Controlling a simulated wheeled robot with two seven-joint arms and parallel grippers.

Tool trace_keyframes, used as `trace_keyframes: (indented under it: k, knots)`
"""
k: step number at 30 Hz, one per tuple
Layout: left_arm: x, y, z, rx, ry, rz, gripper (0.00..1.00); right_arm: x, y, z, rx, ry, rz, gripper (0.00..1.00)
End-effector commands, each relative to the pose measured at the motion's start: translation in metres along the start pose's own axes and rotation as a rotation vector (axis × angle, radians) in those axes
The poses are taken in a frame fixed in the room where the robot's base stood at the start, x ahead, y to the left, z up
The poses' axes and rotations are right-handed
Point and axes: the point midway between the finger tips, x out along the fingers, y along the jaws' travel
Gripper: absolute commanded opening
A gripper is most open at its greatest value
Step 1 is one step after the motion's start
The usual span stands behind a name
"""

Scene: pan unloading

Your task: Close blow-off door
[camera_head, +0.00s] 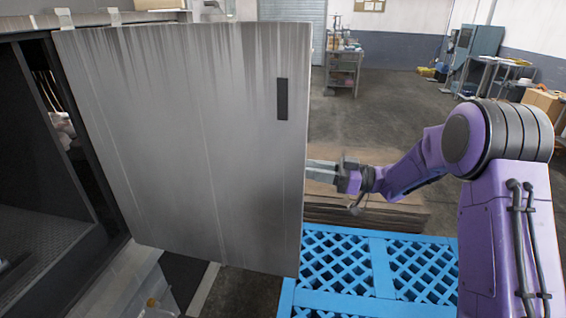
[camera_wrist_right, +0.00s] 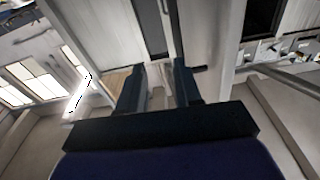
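The blow-off door (camera_head: 190,150) is a streaked grey metal panel that stands swung open in the head view. A dark upright handle slot (camera_head: 282,99) sits near its upper right edge. My right gripper (camera_head: 318,172) is beside the door's right edge, below the slot. Its fingertips reach the edge in the picture; I cannot tell whether they touch it or pass behind it. The right wrist view shows the two dark fingers (camera_wrist_right: 158,82) apart with nothing clearly held between them. My left gripper is out of view.
The dark cabinet opening (camera_head: 40,160) is at the left. A blue lattice pallet (camera_head: 375,270) lies below the door, with a stack of brown sheets (camera_head: 400,215) behind it. A cart (camera_head: 343,70) stands farther back. Open floor lies beyond.

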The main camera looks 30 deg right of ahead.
Motion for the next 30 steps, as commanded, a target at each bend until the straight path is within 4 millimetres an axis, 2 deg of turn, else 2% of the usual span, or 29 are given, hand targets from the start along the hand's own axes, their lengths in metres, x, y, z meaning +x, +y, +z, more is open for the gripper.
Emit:
trace_keyframes:
  k: [1,3,7,11,18,21,25,30]
  knots:
    - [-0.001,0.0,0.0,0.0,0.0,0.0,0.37,-0.009,-0.003,-0.013,-0.024,-0.022,-0.053,0.34]
    - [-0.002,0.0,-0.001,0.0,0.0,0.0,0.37,-0.018,-0.007,-0.022,-0.039,-0.055,-0.111,0.34]
    - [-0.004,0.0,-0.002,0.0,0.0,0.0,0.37,-0.022,-0.012,-0.028,-0.047,-0.09,-0.157,0.34]
    - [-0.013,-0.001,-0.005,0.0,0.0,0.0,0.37,-0.003,-0.016,-0.028,-0.047,-0.097,-0.164,0.34]
    - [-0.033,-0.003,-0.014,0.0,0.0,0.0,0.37,0.05,-0.025,-0.023,-0.046,-0.096,-0.162,0.34]
    - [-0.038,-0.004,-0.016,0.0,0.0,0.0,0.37,0.066,-0.027,-0.021,-0.047,-0.096,-0.16,0.34]
    - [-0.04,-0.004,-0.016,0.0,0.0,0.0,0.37,0.075,-0.028,-0.018,-0.047,-0.094,-0.158,0.34]
    - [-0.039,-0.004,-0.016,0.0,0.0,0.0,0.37,0.078,-0.028,-0.016,-0.047,-0.092,-0.158,0.34]
